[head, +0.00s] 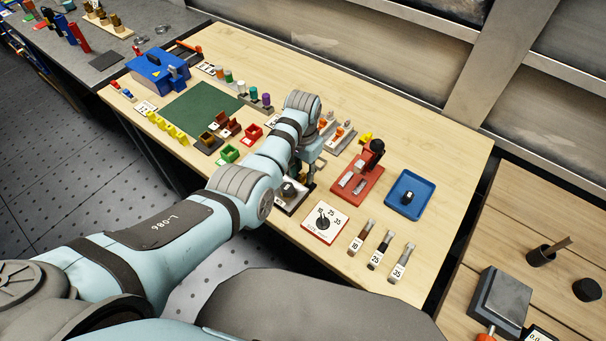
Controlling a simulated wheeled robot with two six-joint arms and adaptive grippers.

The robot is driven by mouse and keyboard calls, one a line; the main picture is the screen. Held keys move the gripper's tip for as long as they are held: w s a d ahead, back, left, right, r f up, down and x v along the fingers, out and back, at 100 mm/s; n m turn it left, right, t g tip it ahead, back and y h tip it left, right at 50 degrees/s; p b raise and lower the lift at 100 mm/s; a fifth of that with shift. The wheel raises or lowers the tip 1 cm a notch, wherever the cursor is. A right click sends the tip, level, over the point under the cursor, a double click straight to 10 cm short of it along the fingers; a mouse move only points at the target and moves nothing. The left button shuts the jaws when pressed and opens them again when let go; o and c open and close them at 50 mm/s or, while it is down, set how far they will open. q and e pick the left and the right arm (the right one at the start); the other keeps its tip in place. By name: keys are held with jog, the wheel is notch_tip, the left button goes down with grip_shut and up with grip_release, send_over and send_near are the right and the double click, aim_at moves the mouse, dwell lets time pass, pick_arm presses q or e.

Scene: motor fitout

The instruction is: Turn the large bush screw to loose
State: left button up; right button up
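My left arm reaches across the wooden table from the lower left. My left gripper (303,181) points down beside a small fixture with a dark base (295,204) and a black round part (289,190). The wrist and forearm hide part of this fixture and much of the gripper, so I cannot tell whether the fingers are open, shut or touching anything. I cannot make out for sure which part is the large bush screw; it may be on this partly hidden fixture. My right gripper is not in view.
A red stand (357,182) and a blue tray (425,190) are to the right. A green mat (200,108) lies left.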

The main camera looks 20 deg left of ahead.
pick_arm(q)
jog(key=shift+f, duration=0.3)
jog(key=shift+s+r, duration=0.2)
jog(key=shift+c, duration=0.4)
grip_shut()
